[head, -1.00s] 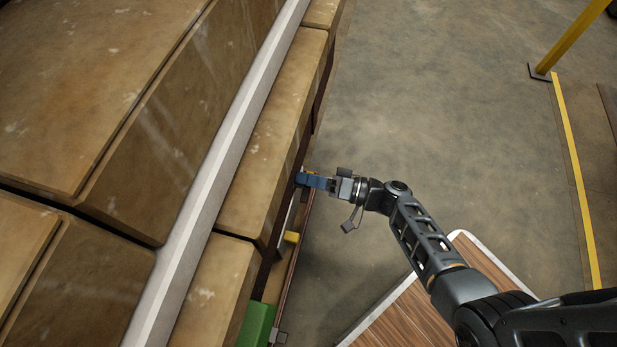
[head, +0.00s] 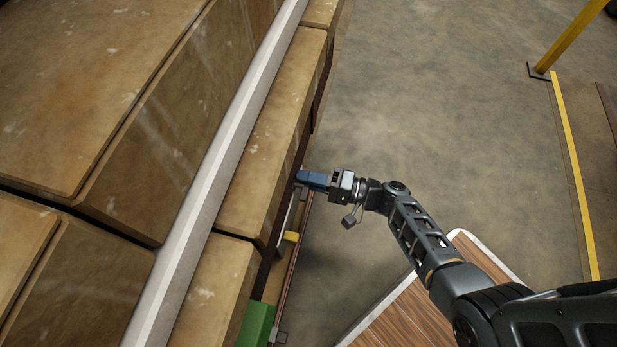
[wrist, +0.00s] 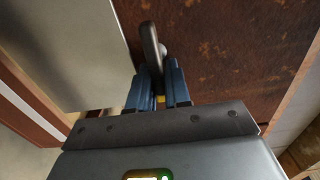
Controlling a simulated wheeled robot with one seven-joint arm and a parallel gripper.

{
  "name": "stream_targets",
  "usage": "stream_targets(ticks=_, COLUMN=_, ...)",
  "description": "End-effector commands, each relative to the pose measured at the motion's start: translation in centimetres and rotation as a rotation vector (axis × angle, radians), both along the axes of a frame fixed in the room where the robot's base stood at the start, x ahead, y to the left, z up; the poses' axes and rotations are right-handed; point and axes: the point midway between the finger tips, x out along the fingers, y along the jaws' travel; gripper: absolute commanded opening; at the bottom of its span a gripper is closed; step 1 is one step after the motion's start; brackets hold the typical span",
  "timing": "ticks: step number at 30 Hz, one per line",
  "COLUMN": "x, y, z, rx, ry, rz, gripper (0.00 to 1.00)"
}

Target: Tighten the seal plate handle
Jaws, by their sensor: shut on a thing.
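The seal plate handle (wrist: 149,46) shows in the wrist view as a grey metal lever in front of a rusty brown plate (wrist: 225,50). A round metal pivot sits beside its lower part. My gripper (wrist: 158,76) has its blue fingers closed around the lower end of the handle. In the head view my gripper (head: 302,178) reaches left to the side of the large brown stack, and the handle is hidden there by the fingers and the stack's edge.
Large brown blocks (head: 262,140) with a pale metal beam (head: 215,165) fill the left. A yellow part (head: 291,236) and a green block (head: 257,325) sit below my gripper. A wood-topped surface (head: 410,315) is under my arm. The floor to the right is open, with a yellow post (head: 570,40).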

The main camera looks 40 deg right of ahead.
Motion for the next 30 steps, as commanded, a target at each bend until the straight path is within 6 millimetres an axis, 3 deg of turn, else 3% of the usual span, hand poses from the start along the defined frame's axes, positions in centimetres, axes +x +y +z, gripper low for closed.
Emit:
stream_targets(ticks=8, x=-0.1, y=-0.1, z=-0.1, rx=0.001, ry=0.005, rz=-0.004, gripper=0.0)
stream_targets(ticks=9, x=-0.1, y=-0.1, z=-0.1, rx=0.001, ry=0.005, rz=-0.004, gripper=0.2)
stream_targets(ticks=15, x=0.0, y=-0.1, z=-0.1, rx=0.0, ry=0.003, rz=-0.003, gripper=0.38)
stream_targets(ticks=24, x=-0.2, y=-0.2, z=0.0, rx=0.0, ry=0.001, rz=-0.002, gripper=0.38)
stream_targets(ticks=30, x=-2.2, y=-1.7, z=0.1, rx=0.001, ry=0.003, rz=-0.005, gripper=0.38)
